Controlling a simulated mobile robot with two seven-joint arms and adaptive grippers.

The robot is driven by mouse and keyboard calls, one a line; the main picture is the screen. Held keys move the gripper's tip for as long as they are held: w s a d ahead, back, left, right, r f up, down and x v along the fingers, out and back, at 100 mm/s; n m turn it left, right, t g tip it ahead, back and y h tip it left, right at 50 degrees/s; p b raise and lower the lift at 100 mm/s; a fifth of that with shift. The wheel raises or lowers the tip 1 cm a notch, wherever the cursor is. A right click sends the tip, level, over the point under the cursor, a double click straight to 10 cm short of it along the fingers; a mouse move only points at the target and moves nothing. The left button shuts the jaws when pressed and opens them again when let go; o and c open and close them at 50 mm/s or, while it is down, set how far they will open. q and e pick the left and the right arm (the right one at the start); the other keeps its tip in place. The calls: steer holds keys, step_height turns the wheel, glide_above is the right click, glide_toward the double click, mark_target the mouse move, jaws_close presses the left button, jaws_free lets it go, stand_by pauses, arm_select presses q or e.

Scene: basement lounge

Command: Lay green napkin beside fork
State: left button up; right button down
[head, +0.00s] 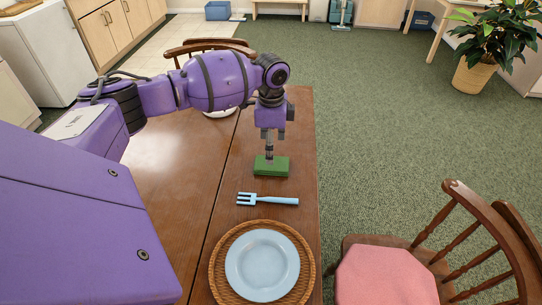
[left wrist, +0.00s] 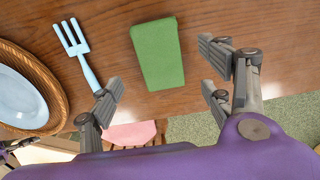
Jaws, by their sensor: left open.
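The green napkin (head: 281,171) is a folded flat block lying on the wooden table beyond the light-blue fork (head: 284,201), with a small strip of bare wood between them. My left gripper (head: 268,156) points down just above the napkin. In the left wrist view the napkin (left wrist: 158,55) shows between the spread, empty fingers of my left gripper (left wrist: 162,82), and neither finger clearly touches it. The fork (left wrist: 82,50) lies to the left there, its tines pointing away from the fingers. My right gripper is not in view.
A light-blue plate (head: 262,266) sits on a round woven mat (head: 218,266) nearer than the fork. A wooden chair with a pink cushion (head: 385,276) stands at the table's right. A white dish (head: 219,114) is partly hidden behind my arm. The table's right edge is close to the napkin.

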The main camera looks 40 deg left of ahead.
arm_select(q)
step_height(320, 180, up, 6)
steer(key=shift+f, duration=0.15)
